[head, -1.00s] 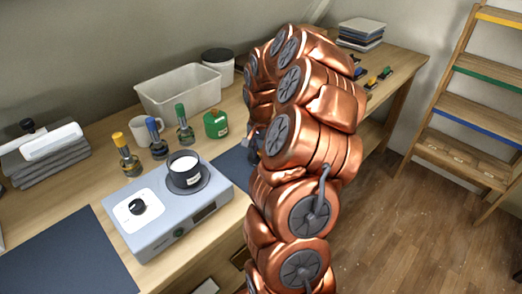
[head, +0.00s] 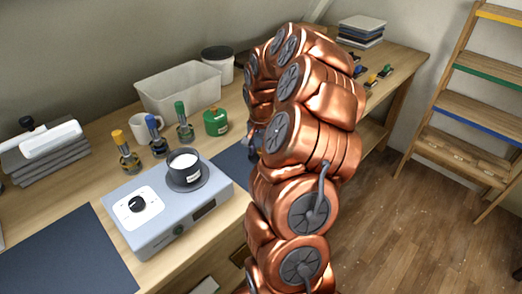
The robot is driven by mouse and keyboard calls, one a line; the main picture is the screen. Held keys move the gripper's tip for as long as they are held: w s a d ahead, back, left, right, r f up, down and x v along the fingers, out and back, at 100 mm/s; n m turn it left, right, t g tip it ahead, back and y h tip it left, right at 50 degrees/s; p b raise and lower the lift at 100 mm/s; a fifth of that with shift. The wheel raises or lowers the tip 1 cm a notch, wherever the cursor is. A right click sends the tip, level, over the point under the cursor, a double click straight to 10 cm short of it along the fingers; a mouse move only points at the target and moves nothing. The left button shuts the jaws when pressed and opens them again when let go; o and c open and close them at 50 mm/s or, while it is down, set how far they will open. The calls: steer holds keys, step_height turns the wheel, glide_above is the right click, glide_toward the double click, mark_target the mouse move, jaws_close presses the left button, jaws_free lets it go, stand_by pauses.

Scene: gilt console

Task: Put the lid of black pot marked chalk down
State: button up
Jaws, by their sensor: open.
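A small black pot (head: 187,173) with a pale label stands upright on the dark round plate of a grey device (head: 160,236). Its top is uncovered and shows white contents. The label is too small to read. I cannot make out a separate lid; my copper arm covers part of the bench. My gripper (head: 254,146) shows only as a small dark part at the arm's left edge, to the right of the pot and apart from it. It is open; its fingertips and anything by them are mostly hidden.
Behind the device stand several small bottles (head: 184,130), a white mug (head: 143,128) and a green container (head: 215,122). A pale bin (head: 180,96) and a black-lidded white tub (head: 218,70) stand farther back. A dark mat (head: 65,258) at front left is bare.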

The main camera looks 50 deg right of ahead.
mark_target(261, 150)
step_height(261, 150, up, 12)
steer(key=b, duration=0.2)
steer(key=a+r+n, duration=0.2)
steer(key=a+n, duration=0.1)
steer(key=a, duration=0.7)
steer(key=s+a+f+n+g, duration=0.1)
steer(key=s+a+n, duration=0.4)
steer(key=a, duration=0.4)
steer(key=s+a+n, duration=0.3)
steer(key=s+a, duration=0.4)
steer(key=a, duration=0.2)
steer(key=s+a+f+n, duration=0.1)
steer(key=s+a+f, duration=0.1)
steer(key=s, duration=0.4)
steer(key=s+a+f+n, duration=0.1)
steer(key=s+a+f, duration=0.1)
steer(key=s, duration=0.3)
steer(key=shift+s+a+f+n+g, duration=0.15)
steer(key=shift+s+f+n+g, duration=0.1)
steer(key=shift+s+n+g, duration=0.15)
step_height(261, 150, up, 4)
steer(key=p, duration=0.3)
steer(key=shift+f, duration=0.2)
